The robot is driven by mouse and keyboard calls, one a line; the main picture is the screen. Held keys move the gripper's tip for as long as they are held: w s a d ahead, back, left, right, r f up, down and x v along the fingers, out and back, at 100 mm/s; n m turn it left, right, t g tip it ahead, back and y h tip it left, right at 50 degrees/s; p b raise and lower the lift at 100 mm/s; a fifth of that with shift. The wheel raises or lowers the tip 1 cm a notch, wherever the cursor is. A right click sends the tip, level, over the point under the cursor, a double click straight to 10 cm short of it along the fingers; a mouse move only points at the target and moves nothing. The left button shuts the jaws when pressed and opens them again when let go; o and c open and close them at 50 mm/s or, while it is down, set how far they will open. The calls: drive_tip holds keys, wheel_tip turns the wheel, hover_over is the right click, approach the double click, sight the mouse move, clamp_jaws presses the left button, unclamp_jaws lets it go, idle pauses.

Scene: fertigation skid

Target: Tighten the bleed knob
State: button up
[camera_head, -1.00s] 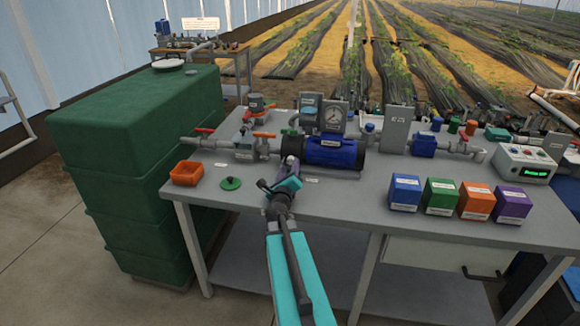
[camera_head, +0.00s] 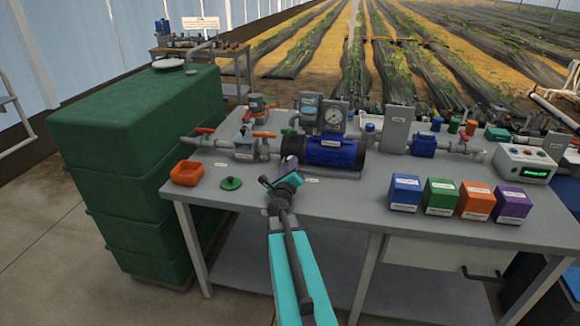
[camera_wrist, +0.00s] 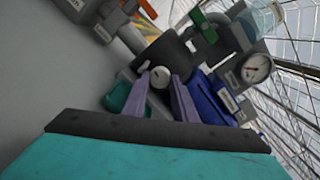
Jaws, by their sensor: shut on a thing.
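The bleed knob (camera_wrist: 159,76) is a small pale round knob at the front of the pump, seen in the wrist view between the two purple-grey fingertips. My gripper (camera_wrist: 160,92) is shut on it, with one finger on each side. In the head view my gripper (camera_head: 290,162) reaches the near left end of the blue pump (camera_head: 335,151), and my wrist hides the knob there. The blue pump also shows in the wrist view (camera_wrist: 207,101), right of the fingers.
A pressure gauge (camera_head: 333,117) stands behind the pump. An orange tray (camera_head: 187,172) and a green round lid (camera_head: 231,183) lie to the left. Blue, green, orange and purple boxes (camera_head: 405,192) stand at the right. The bench front between is clear.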

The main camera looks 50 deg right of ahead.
drive_tip(key=shift+f+m+b, duration=0.15)
drive_tip(key=shift+m+b, duration=0.35)
drive_tip(key=shift+b, duration=0.8)
drive_tip(key=m+b, duration=0.4)
drive_tip(key=b, duration=0.2)
drive_tip(key=shift+f, duration=0.15)
drive_tip(key=m+b, duration=0.4)
drive_tip(key=shift+w+h, duration=0.1)
drive_tip(key=shift+h, duration=0.2)
drive_tip(key=shift+r+m+b, duration=0.2)
drive_tip(key=shift+m+b, duration=1.3)
drive_tip(key=shift+b, duration=0.05)
drive_tip(key=o, duration=1)
drive_tip(key=shift+o, duration=0.2)
